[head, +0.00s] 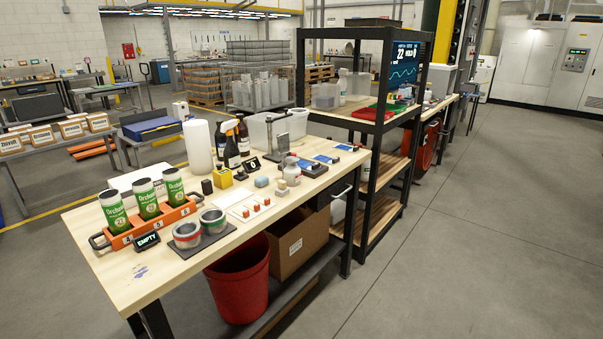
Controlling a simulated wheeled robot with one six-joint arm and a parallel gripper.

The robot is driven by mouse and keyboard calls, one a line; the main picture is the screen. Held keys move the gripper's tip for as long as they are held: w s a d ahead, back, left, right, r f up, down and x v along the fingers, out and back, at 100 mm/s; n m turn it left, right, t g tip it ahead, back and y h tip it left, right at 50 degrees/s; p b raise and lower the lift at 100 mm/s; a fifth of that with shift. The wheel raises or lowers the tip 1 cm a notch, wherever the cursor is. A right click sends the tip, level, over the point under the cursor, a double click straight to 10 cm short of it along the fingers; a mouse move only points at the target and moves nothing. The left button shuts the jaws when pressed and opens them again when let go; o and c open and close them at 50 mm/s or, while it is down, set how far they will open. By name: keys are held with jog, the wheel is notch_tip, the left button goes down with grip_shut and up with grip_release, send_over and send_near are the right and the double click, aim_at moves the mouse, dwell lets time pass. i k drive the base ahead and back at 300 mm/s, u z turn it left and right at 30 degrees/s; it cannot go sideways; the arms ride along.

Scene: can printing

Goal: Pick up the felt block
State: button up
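Several small blocks lie on the wooden workbench (190,262). A small dark block (207,186) sits left of a yellow block (222,178). A small pale blue block (262,182) lies to their right, near a squat white bottle (292,175). I cannot tell for sure at this size which one is the felt block; the dark one looks most like it. My gripper is not in view.
An orange rack (163,222) holds green cans (147,198) at the bench's left. Two tins (187,235) sit on a dark mat in front. A white card with red pieces (244,206), bottles (230,150) and a clear bin (258,130) crowd the blocks. The front left corner is mostly clear.

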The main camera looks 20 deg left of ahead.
aim_at(281, 190)
jog(key=i, duration=1.55)
jog(key=u, duration=2.45)
jog(key=i, duration=1)
jog(key=z, duration=0.05)
